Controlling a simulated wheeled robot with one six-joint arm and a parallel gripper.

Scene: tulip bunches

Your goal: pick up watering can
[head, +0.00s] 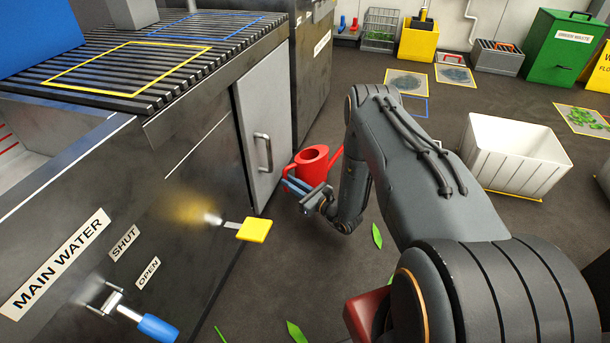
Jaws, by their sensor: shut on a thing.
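The red watering can (312,166) is in the middle of the head view, beside the grey cabinet door, with its spout pointing up to the right. My gripper (294,185) is at its near side, with blue-grey fingers shut on it. My wrist and arm come in from the right and hide part of the can's lower side. I cannot tell whether the can touches the floor, or which part of it lies between the fingers.
The cabinet door with a handle (263,153) is close on the left. A yellow paddle (254,230) juts from the bench front. A white bin (512,155) stands to the right. Green leaves (376,236) lie on the dark floor.

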